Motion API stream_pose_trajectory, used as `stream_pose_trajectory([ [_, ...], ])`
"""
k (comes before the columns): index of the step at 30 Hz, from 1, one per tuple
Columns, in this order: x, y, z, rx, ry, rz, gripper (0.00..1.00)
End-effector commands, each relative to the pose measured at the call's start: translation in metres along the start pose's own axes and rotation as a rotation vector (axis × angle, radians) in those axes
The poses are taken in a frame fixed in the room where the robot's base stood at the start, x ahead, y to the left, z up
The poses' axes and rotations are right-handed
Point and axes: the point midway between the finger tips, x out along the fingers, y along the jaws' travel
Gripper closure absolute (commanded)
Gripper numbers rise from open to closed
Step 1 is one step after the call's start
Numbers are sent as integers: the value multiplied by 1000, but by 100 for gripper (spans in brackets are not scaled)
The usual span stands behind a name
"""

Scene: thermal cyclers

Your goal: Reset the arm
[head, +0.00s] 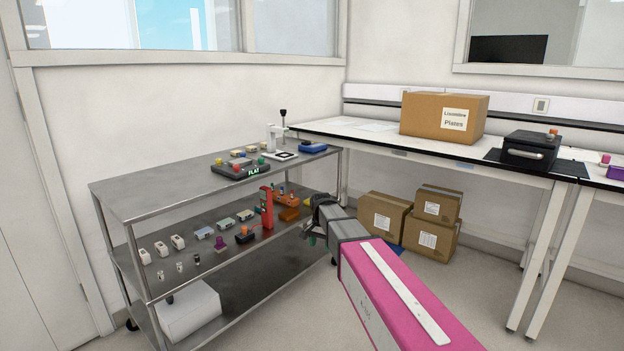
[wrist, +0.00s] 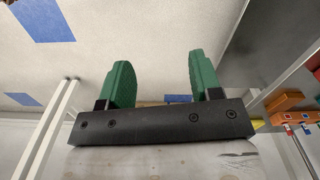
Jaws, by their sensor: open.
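My arm reaches forward from the lower right in the head view. My gripper (head: 318,222) is at the right end of the metal cart, close to its middle shelf. In the wrist view my gripper (wrist: 160,85) shows two green fingers standing wide apart with nothing between them. Its fingertips are small and partly hidden in the head view, and I cannot tell whether they touch the cart.
A metal cart (head: 150,190) holds several small instruments on its shelves, including a red device (head: 266,207) and an orange rack (head: 290,198). Cardboard boxes (head: 384,218) stand on the floor under the white bench (head: 350,130). Floor in front of the bench is free.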

Motion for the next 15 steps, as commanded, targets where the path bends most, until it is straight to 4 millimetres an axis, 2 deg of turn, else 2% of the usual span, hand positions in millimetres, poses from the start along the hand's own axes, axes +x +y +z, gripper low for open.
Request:
stream_pose_trajectory([
  [1,15,39,19,-41,-4,3,42],
  [6,56,133,59,-220,-2,1,42],
  [9,74,180,85,-322,-2,1,42],
  [12,86,216,106,-406,-1,1,42],
  [15,92,237,120,-463,1,0,42],
])
